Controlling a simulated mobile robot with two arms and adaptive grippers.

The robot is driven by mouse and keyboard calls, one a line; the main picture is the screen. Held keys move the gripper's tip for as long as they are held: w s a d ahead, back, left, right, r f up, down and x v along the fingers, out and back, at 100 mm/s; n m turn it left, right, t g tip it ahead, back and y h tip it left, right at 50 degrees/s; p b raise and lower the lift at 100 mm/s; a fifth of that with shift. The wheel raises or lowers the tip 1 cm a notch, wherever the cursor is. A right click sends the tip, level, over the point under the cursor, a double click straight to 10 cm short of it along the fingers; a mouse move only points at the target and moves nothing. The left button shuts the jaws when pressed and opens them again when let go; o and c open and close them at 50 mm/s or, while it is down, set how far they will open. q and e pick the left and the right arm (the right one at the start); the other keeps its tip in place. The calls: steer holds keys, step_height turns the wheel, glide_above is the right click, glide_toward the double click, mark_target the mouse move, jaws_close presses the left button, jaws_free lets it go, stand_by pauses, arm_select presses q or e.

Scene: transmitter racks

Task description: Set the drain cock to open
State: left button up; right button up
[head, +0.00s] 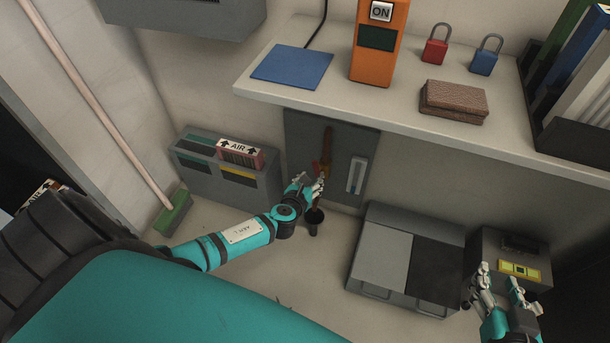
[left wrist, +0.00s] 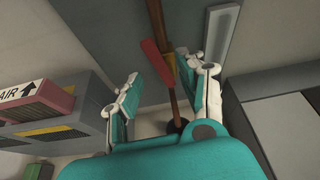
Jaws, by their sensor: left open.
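The drain cock shows in the left wrist view as a red lever (left wrist: 157,62) beside a brass body (left wrist: 168,70) on a copper pipe (left wrist: 155,15). The lever lies at a slant close to the pipe. In the head view the pipe (head: 327,142) runs down a dark panel under the bench, and the cock is partly hidden by my left gripper (head: 309,183). My left gripper (left wrist: 158,66) is open, with its fingers on either side of the lever; contact is not visible. My right gripper (head: 498,275) is open and empty at the lower right.
A black drain cup (head: 314,217) stands below the pipe. A level gauge (head: 356,175) is right of the pipe. The bench edge (head: 420,128) overhangs the panel.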

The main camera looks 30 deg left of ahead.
arm_select(q)
steer(key=v, duration=0.5)
steer(key=shift+a, duration=0.1)
